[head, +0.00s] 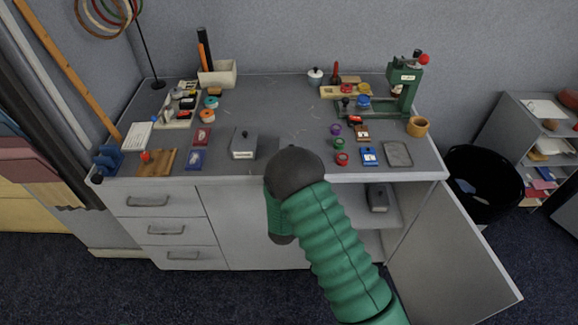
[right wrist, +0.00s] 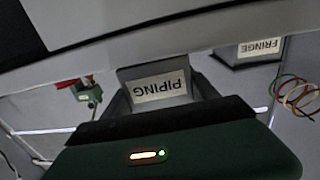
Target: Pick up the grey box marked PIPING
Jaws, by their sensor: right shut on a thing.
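The grey box marked PIPING (right wrist: 157,88) is in the right wrist view, its pale label upside down in that picture. My right gripper (right wrist: 165,112) is shut on it, with dark fingers at both sides of the box. In the head view my right arm (head: 335,245) reaches in from the lower right to the table's front edge, and it hides the gripper and the held box. My left gripper is not in view.
A grey box (head: 243,144) stands near the table's front edge; a box marked FRINGE (right wrist: 246,50) shows in the wrist view. Another dark box (head: 377,198) sits inside the cabinet, whose door (head: 450,255) hangs open. Small items crowd both table sides; the middle back is clear.

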